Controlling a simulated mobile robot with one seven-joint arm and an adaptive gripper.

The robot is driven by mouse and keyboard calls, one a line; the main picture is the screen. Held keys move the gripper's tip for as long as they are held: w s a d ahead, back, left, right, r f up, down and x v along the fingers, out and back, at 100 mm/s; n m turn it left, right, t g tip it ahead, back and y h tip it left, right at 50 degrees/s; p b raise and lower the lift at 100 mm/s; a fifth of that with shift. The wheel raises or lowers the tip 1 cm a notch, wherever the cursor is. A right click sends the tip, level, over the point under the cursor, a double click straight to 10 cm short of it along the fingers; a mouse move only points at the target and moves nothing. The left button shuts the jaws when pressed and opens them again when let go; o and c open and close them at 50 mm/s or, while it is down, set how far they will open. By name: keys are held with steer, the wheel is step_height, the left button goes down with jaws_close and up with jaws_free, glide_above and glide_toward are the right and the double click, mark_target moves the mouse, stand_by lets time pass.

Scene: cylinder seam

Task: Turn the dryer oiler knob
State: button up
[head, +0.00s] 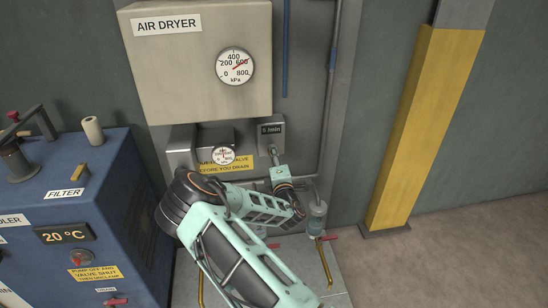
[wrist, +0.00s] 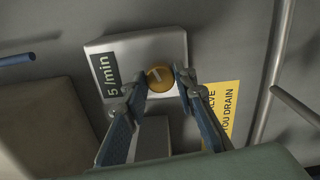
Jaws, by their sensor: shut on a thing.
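The oiler is a light grey box with a dark display; in the head view the box (head: 264,146) is on the wall below the air dryer. In the wrist view the box (wrist: 112,45) has a display (wrist: 106,75) reading "5 /min". Its round orange-brown knob (wrist: 160,82) carries a pale pointer line, slanted in this view. My gripper (wrist: 160,80) is shut on the knob, one finger on each side. In the head view my gripper (head: 276,153) reaches up to the box front, and the knob is hidden behind it.
The air dryer cabinet (head: 190,80) with its gauge is above. A small gauge (head: 223,155) and yellow label (head: 240,164) are left of my gripper. A clear bowl (head: 317,217) and a red-handled valve (head: 329,238) are at lower right. A blue cabinet (head: 35,200) is at left.

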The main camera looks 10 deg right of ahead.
steer(key=m+b, duration=0.1)
steer(key=m, duration=0.4)
steer(key=shift+a, duration=0.1)
steer(key=shift+m+b, duration=0.3)
steer(key=shift+m, duration=0.1)
steer(key=o, duration=1.2)
steer(key=shift+c, duration=0.2)
steer(key=s, duration=1.2)
